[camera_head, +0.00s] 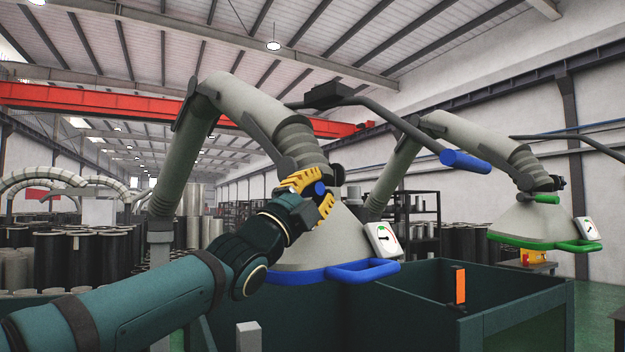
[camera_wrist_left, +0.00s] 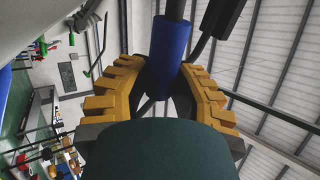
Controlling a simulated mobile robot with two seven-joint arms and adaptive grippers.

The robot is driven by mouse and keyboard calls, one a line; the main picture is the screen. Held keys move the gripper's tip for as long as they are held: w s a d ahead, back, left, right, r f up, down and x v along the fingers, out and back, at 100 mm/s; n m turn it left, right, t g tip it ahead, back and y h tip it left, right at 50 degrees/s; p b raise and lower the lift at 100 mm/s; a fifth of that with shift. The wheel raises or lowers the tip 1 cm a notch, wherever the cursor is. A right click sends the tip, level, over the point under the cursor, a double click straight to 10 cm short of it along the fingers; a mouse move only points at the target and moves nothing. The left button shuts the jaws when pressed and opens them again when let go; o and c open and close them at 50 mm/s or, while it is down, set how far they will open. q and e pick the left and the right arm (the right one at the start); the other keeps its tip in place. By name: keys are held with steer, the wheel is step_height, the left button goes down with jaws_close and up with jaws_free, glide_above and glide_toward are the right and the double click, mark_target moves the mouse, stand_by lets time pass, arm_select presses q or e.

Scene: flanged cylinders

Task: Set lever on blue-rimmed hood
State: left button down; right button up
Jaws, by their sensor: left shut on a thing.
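The blue-rimmed hood (camera_head: 320,245) is a pale grey cone with a blue rim and handle, hanging from a jointed duct in the middle of the head view. My left gripper (camera_head: 318,191), with yellow ribbed fingers, is at the upper part of this hood. It is shut on the lever, whose blue grip (camera_head: 320,188) shows between the fingers. In the left wrist view the blue grip (camera_wrist_left: 168,58) lies between both yellow fingers. The lever's pivot and its exact angle are hard to make out behind the gripper. My right gripper is not in view.
A dark bar with a blue handle (camera_head: 465,161) reaches out above the hood. A gauge (camera_head: 383,240) sits on the hood's right side. A green-rimmed hood (camera_head: 535,225) hangs at the right. A dark green open bin (camera_head: 520,295) stands below.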

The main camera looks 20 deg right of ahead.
arm_select(q)
steer(key=shift+f+m+g+h, duration=0.4)
steer(key=shift+f+m+g, duration=0.1)
steer(key=shift+m, duration=0.5)
steer(key=c, duration=0.8)
jaws_free()
steer(key=shift+o, duration=0.2)
steer(key=v, duration=1.2)
